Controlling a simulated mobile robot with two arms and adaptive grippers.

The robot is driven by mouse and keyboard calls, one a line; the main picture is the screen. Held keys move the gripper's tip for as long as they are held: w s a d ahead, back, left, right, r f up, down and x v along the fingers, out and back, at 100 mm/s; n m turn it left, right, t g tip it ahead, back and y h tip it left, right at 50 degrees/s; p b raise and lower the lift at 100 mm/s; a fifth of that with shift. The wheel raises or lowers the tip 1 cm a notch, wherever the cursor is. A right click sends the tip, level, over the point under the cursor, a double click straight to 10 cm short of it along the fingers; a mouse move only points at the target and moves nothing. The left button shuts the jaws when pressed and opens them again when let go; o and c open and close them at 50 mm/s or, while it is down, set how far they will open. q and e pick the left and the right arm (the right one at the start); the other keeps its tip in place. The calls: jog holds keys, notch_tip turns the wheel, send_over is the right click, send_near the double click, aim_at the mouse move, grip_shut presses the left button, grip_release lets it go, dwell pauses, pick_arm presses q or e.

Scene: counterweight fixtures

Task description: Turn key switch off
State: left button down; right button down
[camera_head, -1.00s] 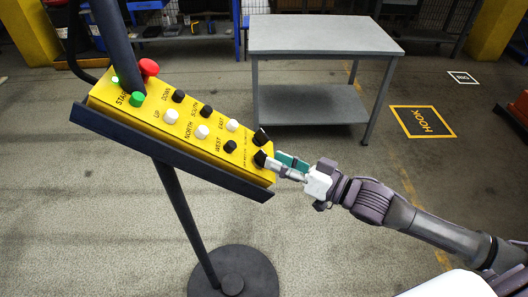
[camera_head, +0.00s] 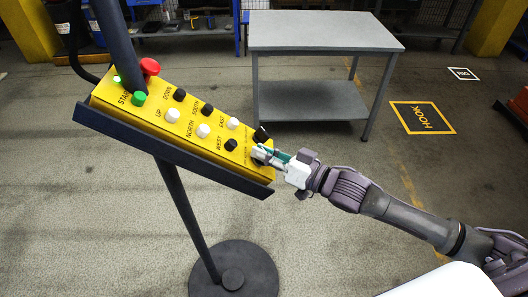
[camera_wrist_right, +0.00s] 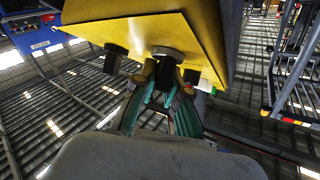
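The yellow control box (camera_head: 190,125) is tilted on a stand and has two black rotary switches at its right end. The upper switch (camera_head: 261,134) is free. My right gripper (camera_head: 264,156) is at the lower switch and mostly covers it. In the right wrist view, the fingers of my right gripper (camera_wrist_right: 167,82) straddle this switch (camera_wrist_right: 167,54) closely and appear shut on it. The other black switch (camera_wrist_right: 113,58) is to the left there, clear of the fingers. The small labels by the switches are too small to read. My left gripper is not in view.
The box also carries a red mushroom button (camera_head: 150,67), a green button (camera_head: 138,98) and several black and white push buttons. A dark rail (camera_head: 170,150) runs along its lower edge. A grey table (camera_head: 325,36) stands behind; the floor around the stand is clear.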

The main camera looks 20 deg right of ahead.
jog(key=shift+n, duration=0.3)
jog(key=shift+f+n+g+y+b, duration=0.1)
jog(key=shift+n+g+y+b, duration=0.9)
jog(key=shift+n+y, duration=0.45)
jog(key=n+g+y+b, duration=0.2)
jog(key=n+g+y, duration=0.1)
jog(key=n, duration=0.2)
jog(key=shift+g, duration=0.4)
jog(key=n+g+y+b, duration=0.1)
jog(key=n+g, duration=0.2)
jog(key=n, duration=0.1)
jog(key=shift+g, duration=0.4)
jog(key=n+g+b, duration=0.4)
jog(key=n+g, duration=0.2)
jog(key=shift+s+a+f+n, duration=0.1)
jog(key=shift+n, duration=0.15)
jog(key=shift+s+n+g+h+b, duration=0.1)
jog(key=shift+n+g+h+b, duration=0.85)
jog(key=shift+n+g, duration=0.75)
jog(key=shift+r+n, duration=0.2)
jog(key=shift+n, duration=0.1)
